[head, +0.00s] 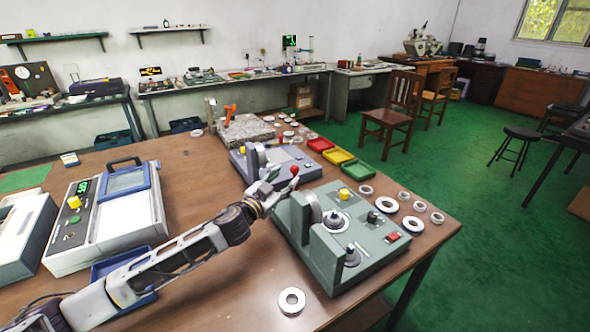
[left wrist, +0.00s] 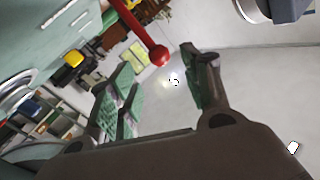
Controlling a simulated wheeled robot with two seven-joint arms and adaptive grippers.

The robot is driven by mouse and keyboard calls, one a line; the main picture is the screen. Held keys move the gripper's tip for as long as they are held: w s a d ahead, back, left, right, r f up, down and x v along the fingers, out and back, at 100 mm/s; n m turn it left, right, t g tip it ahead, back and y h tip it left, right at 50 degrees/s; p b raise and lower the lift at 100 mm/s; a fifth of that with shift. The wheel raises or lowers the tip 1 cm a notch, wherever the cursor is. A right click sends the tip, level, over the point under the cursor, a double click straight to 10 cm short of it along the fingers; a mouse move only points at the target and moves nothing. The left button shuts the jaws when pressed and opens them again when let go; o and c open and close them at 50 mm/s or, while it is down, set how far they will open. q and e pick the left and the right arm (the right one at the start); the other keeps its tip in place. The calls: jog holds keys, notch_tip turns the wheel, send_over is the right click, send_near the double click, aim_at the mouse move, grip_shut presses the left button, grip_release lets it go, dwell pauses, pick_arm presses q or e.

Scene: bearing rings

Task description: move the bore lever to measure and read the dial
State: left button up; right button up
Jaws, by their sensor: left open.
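The grey-green bore gauge (head: 345,262) stands on the brown table. It carries a round housing, metal spindles, a yellow knob, a black knob and a red switch. A red ball knob (head: 295,170) shows just beyond my left gripper (head: 280,181) in the head view. In the left wrist view the lever's red rod ends in this ball (left wrist: 160,55). My left gripper (left wrist: 166,75) is open, and the ball appears between its green-padded fingertips, with no clear contact. The dial face cannot be read from here. My right gripper is not in view.
A blue-grey gauge (head: 285,168) stands behind the green one. Red, yellow and green trays (head: 340,156) lie behind to the right. Several rings (head: 387,205) lie at the right edge, and one ring (head: 292,301) lies in front. A bench instrument (head: 105,220) stands at left.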

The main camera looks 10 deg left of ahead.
aim_at(293, 171)
pick_arm(q)
jog(key=shift+x, duration=3.75)
grip_shut()
